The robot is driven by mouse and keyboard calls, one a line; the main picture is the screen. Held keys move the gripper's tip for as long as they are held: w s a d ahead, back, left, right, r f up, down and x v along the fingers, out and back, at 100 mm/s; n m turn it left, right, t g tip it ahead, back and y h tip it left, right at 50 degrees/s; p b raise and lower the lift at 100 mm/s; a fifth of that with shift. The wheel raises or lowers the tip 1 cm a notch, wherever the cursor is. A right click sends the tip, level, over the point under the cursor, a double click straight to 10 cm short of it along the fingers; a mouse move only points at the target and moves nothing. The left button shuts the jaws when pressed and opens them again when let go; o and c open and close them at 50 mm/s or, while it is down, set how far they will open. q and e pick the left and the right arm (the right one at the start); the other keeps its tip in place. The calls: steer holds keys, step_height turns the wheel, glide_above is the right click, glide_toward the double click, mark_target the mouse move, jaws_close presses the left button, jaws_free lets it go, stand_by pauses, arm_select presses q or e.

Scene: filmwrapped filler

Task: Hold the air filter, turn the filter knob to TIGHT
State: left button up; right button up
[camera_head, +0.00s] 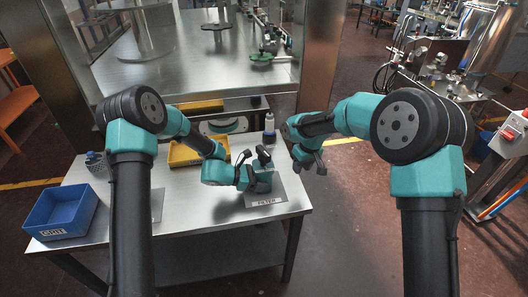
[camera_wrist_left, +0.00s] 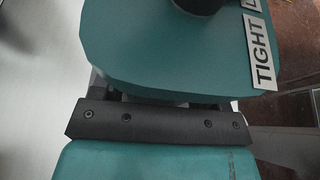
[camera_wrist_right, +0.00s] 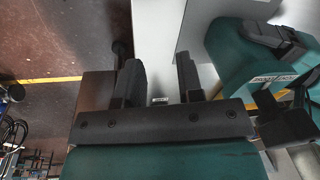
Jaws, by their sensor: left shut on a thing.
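The teal air filter (camera_head: 263,180) stands on a grey plate marked FILTER (camera_head: 266,202) near the table's right end. A dark knob (camera_head: 264,155) sits on its top. My left gripper (camera_head: 250,178) is shut on the filter from its left side; its fingers are mostly hidden. In the left wrist view the filter's teal top (camera_wrist_left: 170,50) fills the upper part, with a TIGHT label (camera_wrist_left: 263,52) and part of the dark knob (camera_wrist_left: 198,5). My right gripper (camera_head: 312,163) is open and empty, right of the filter and apart from it. In the right wrist view its fingers (camera_wrist_right: 160,80) are spread.
A blue bin (camera_head: 62,212) stands at the table's left end. A yellow tray (camera_head: 190,152) lies behind my left arm. A steel machine (camera_head: 190,55) is behind the table.

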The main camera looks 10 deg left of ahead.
steer(key=a+r+h, duration=0.1)
steer(key=a+r, duration=0.8)
steer(key=r, duration=0.2)
step_height(320, 180, up, 8)
glide_above(263, 150)
steer(key=shift+f+n+h, duration=0.1)
steer(key=shift+n+h, duration=0.3)
steer(key=shift+f, duration=0.1)
step_height(263, 150, down, 12)
steer(key=shift+r, duration=0.1)
jaws_close()
